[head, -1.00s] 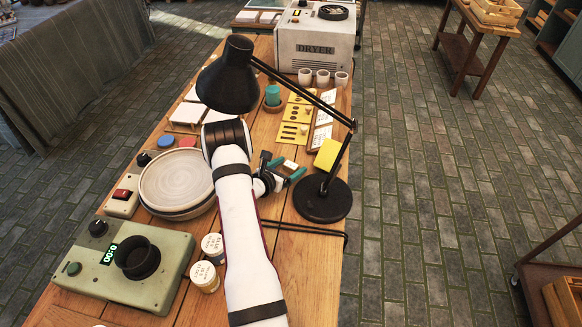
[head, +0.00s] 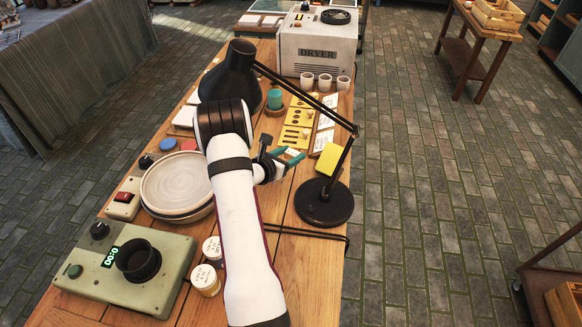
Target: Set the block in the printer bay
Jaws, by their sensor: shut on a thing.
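My gripper (head: 284,161), with teal fingers, is to the right of the round plate and left of the lamp's base. It is shut on a small pale block (head: 292,153), partly hidden between the fingers. A green machine (head: 92,262) with a lit display and a round black opening stands at the front left, far from the gripper. No bay marked as a printer's can be made out, so I cannot tell which part it is.
A black desk lamp (head: 325,204) arches over my arm. A stacked plate (head: 176,182) lies left of it. Two jars (head: 207,280) stand by my arm. A yellow slotted board (head: 297,120), a yellow sponge (head: 328,162), white cups (head: 325,82) and a dryer (head: 317,48) are beyond.

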